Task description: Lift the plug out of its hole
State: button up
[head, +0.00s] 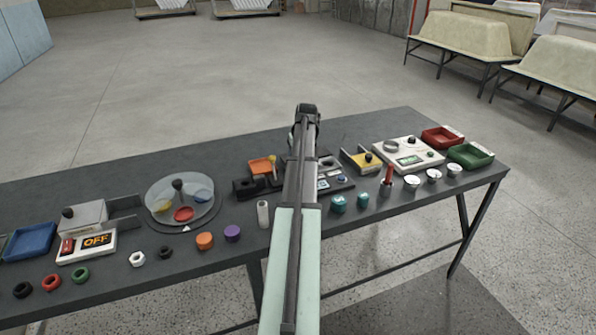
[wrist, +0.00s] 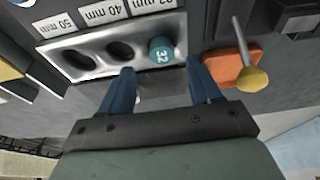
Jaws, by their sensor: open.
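In the wrist view a teal plug (wrist: 161,52) marked 32 sits in the right-hand hole of a metal panel (wrist: 92,44). The two holes to its left, by the 40 mm and 50 mm labels, look dark and empty. My gripper (wrist: 158,82) is open, its two blue fingers apart and empty, just below the plug in the picture, one to each side of it. The fingers do not appear to touch the plug. In the head view my arm hides the gripper and the plug. Two teal pieces (head: 338,204) stand on the table right of my arm.
An orange plate with a yellow-ended pin (wrist: 252,78) lies right of the panel. The dark table (head: 120,284) holds a round dish (head: 152,196), an OFF box (head: 96,240), coloured rings, white cups and red and green trays (head: 470,155). Little room is free around the panel.

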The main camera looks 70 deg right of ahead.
jog(key=shift+a+x, duration=0.2)
jog(key=shift+x, duration=1.75)
jog(key=shift+c, duration=0.4)
grip_shut()
